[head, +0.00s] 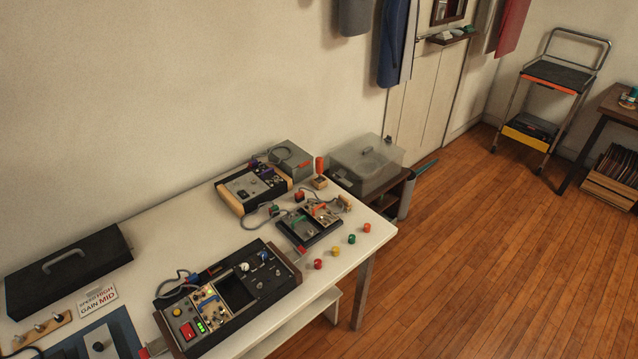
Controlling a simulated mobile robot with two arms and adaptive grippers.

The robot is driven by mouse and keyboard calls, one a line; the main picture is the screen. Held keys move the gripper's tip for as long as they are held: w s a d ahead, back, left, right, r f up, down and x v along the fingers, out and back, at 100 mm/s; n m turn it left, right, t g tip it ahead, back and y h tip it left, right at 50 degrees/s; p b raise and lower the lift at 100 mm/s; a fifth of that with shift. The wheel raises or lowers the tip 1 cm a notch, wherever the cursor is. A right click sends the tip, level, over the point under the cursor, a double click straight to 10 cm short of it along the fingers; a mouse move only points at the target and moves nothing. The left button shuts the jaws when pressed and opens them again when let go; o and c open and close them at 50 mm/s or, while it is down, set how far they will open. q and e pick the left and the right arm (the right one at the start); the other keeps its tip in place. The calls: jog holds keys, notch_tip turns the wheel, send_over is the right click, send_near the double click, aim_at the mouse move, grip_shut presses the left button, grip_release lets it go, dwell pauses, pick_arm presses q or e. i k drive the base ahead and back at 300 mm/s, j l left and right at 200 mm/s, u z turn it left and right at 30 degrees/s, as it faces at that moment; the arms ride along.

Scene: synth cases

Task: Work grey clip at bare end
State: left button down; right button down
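Neither of my grippers is in view. A large dark synth case (275,291) lies at the front of the white table, with a grey lead (172,286) looping at its left side. A smaller dark case (312,241) lies behind it, with another grey lead (247,219) at its left. A wood-sided case (236,206) is farther back, in front of a grey box (306,173) with a cable on it. I cannot single out a grey clip or a bare lead end at this size.
Red (318,264), yellow (335,251), green (351,239) and orange (367,228) knobs line the table's right side. A black handled case (90,260) and a printed sign (98,300) are at left. White tabletop (165,235) is clear between left and middle. A covered turntable (366,168) stands beyond.

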aim_at(340, 174)
jog(key=i+l+u, duration=0.1)
jog(key=u, duration=0.3)
jog(key=l+u, duration=0.55)
jog(key=u, duration=0.25)
jog(key=l+u, duration=0.2)
jog(key=l, duration=0.45)
jog(key=l+u, duration=0.15)
jog(key=l, duration=0.55)
jog(key=k+l+u, duration=0.2)
jog(key=l, duration=0.45)
